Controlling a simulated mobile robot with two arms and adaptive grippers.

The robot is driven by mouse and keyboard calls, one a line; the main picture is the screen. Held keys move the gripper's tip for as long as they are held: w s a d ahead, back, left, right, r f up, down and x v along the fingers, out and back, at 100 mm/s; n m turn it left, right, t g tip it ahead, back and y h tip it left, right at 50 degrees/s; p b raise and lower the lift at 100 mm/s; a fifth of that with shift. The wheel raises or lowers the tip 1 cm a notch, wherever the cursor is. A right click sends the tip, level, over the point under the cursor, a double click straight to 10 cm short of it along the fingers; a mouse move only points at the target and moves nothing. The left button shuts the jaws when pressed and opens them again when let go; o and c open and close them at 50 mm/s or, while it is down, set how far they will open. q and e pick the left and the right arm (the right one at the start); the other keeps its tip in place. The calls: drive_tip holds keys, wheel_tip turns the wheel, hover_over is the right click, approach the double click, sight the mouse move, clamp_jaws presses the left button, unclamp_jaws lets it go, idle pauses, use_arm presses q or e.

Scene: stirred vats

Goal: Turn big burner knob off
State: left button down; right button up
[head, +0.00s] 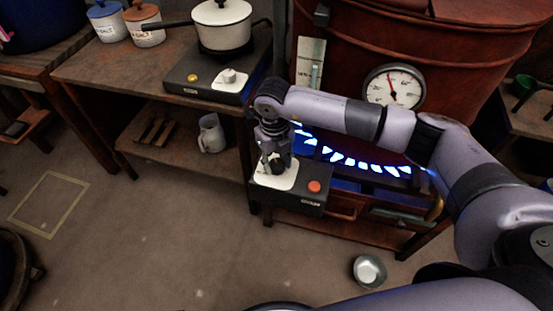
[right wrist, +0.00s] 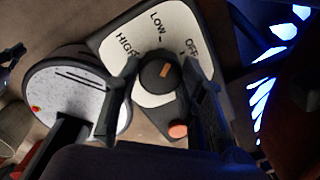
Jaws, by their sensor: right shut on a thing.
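The big burner knob (right wrist: 158,72) is black and round with an orange mark, on a white dial plate (right wrist: 190,70) lettered HIGH, LOW and OFF. The orange mark sits near the knob's middle, and I cannot tell exactly which label it points to. My right gripper (head: 277,163) reaches down to the knob on the black control box (head: 292,199). Its fingers are shut on the knob from two sides in the right wrist view. Blue flames (head: 370,165) burn under the big red-brown vat (head: 440,60).
A red button (head: 314,186) sits on the control box beside the dial. A small burner (head: 215,80) with a white pot (head: 222,25) stands on the wooden bench at left. A round gauge (head: 394,86) is on the vat. A metal bowl (head: 369,271) lies on the floor.

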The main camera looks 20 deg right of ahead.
sight(274, 163)
drive_tip(key=m+p, duration=0.1)
drive_tip(key=m, duration=0.4)
drive_tip(key=shift+r, duration=0.1)
use_arm(q)
drive_tip(key=s+f+p, duration=0.1)
drive_tip(key=s+f, duration=0.4)
drive_tip(key=shift+s+a+f+g, duration=0.3)
drive_tip(key=shift+a, duration=0.15)
use_arm(e)
drive_tip(key=shift+m, duration=1.3)
drive_tip(key=o, duration=1.1)
drive_tip(key=shift+o, duration=0.2)
wheel_tip(274, 163, up, 12)
drive_tip(key=shift+w+a, duration=0.15)
drive_tip(key=shift+a, duration=0.05)
